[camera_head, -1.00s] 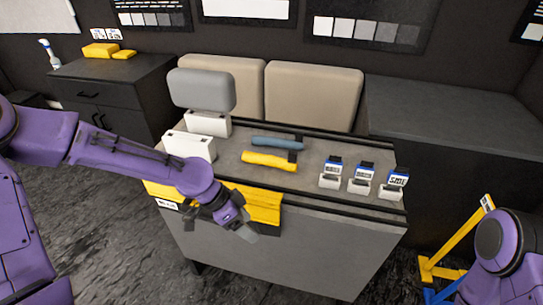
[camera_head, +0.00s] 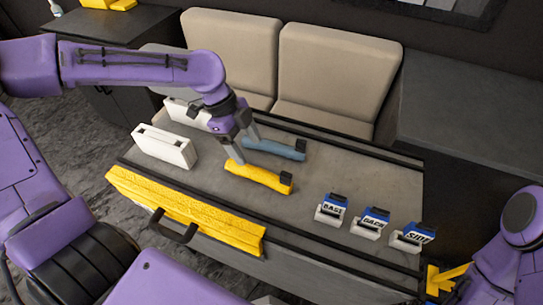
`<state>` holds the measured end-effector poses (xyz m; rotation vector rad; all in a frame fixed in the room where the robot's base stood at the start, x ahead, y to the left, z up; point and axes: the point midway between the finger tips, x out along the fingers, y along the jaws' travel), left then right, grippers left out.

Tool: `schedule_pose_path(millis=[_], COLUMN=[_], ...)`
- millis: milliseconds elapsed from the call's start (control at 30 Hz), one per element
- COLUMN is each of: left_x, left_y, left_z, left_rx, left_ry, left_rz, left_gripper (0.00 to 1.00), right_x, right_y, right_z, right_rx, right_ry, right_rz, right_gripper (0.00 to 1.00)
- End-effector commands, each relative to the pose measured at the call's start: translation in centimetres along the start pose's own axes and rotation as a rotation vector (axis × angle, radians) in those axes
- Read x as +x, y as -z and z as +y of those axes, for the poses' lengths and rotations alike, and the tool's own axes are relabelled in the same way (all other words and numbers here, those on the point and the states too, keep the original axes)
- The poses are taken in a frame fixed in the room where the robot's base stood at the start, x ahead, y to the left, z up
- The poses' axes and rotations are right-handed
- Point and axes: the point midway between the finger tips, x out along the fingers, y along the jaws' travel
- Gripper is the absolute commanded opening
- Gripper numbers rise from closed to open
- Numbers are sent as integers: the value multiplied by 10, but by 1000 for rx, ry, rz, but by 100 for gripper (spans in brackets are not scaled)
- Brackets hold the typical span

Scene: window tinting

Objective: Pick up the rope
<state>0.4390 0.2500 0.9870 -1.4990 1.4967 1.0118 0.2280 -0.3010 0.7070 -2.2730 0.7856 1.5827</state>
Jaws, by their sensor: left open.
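I see nothing that is clearly a rope. On the grey worktable lie a yellow elongated item (camera_head: 260,178) and a blue-grey elongated item (camera_head: 275,149), each with a black block at its right end. My left gripper (camera_head: 244,150) is open above the left ends of these two items, one finger near the yellow one and the other near the blue-grey one. I cannot tell whether the fingers touch them.
White cases (camera_head: 166,147) stand left on the worktable (camera_head: 215,190). Several small labelled holders (camera_head: 370,223) stand at its right. A yellow cloth-like strip (camera_head: 185,213) covers the front edge above a black handle (camera_head: 174,230). Two beige seat backs (camera_head: 335,70) rise behind.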

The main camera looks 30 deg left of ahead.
Motion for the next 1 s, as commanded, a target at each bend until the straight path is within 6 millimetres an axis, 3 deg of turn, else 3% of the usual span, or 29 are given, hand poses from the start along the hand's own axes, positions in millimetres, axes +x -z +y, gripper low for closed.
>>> schedule_pose_path(millis=[633,933,1000], left_x=[96,105,104], left_y=[-3,-2,-2], left_z=[-4,-5,-5], left_rx=[3,5,5], left_ry=[-7,-3,-3], left_rz=[-4,-2,-2], left_gripper=[70,70,47], right_x=[-2,-2,-2], right_y=[0,0,0], right_z=[0,1,1], right_rx=[0,0,0], right_ry=[-1,-1,-1], right_rz=[-1,-1,-1], right_gripper=[43,43,43])
